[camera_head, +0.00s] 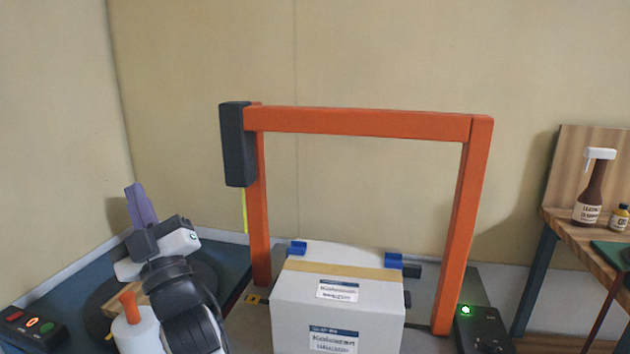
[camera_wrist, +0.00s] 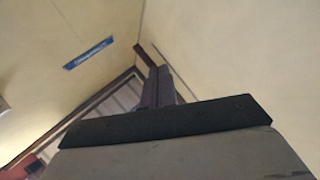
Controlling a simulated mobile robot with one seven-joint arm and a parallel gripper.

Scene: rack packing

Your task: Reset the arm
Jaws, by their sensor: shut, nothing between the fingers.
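My gripper (camera_head: 140,190) is at the left in the head view, raised above the dark blue worktop with its purple fingers pointing up. The fingers are together and hold nothing. In the wrist view the closed fingers (camera_wrist: 157,86) point toward a wall corner, with nothing between them. The bent dark and white arm links below the gripper are mine.
An orange frame (camera_head: 360,122) stands over a white labelled box (camera_head: 300,300) at centre. A control box with buttons (camera_head: 32,328) is at lower left. A wooden bench (camera_head: 565,232) with a brown spray bottle (camera_head: 590,195) is at right. Air around my gripper looks clear.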

